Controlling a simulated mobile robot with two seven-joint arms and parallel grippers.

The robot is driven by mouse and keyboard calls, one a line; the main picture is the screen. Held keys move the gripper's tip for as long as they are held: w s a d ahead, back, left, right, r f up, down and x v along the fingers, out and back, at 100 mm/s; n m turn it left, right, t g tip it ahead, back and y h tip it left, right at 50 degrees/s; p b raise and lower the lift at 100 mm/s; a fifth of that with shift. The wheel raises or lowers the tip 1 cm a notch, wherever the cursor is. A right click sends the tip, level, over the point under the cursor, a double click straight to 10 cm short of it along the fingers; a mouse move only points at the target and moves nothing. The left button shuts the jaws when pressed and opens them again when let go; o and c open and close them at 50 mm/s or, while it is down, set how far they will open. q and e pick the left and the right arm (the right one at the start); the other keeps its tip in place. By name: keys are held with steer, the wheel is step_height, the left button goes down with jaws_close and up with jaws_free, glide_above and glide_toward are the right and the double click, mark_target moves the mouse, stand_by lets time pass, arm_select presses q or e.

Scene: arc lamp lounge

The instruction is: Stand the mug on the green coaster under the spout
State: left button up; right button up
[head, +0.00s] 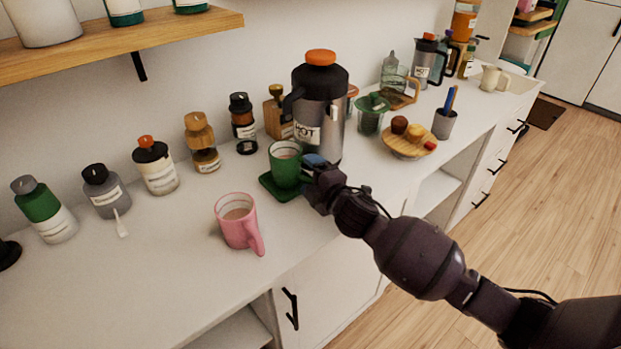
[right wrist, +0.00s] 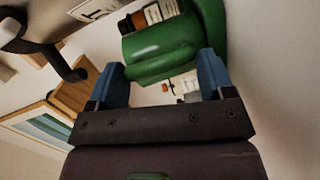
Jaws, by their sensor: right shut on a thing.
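The green mug (head: 284,174), with pale liquid or a pale inside, is upright over the green coaster (head: 279,194). I cannot tell if its base touches the coaster. My right gripper (head: 308,168) comes from the right and is shut on the mug's handle side. In the right wrist view the green mug (right wrist: 160,52) sits at the tips of the blue fingers (right wrist: 162,82). The large silver and black "HOT" flask (head: 320,98) with an orange lid stands right behind the mug. Its spout is hard to make out. My left gripper is not in view.
A pink mug (head: 238,222) stands on the counter (head: 150,270) in front of the coaster. Several bottles line the wall at left. A round wooden board with muffins (head: 405,148) and a grey cup (head: 443,124) stand to the right. The front left counter is clear.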

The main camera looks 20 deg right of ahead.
steer(key=shift+f, duration=0.3)
steer(key=shift+r, duration=0.15)
steer(key=o, duration=0.9)
steer(key=shift+f, duration=0.2)
steer(key=o, duration=0.3)
steer(key=shift+r, duration=0.2)
steer(key=p+v, duration=0.2)
steer(key=v, duration=0.8)
steer(key=shift+s+d, duration=0.1)
steer(key=shift+s, duration=0.2)
steer(key=shift+s+d+r, duration=0.1)
steer(key=shift+s+d, duration=0.05)
steer(key=shift+s, duration=0.5)
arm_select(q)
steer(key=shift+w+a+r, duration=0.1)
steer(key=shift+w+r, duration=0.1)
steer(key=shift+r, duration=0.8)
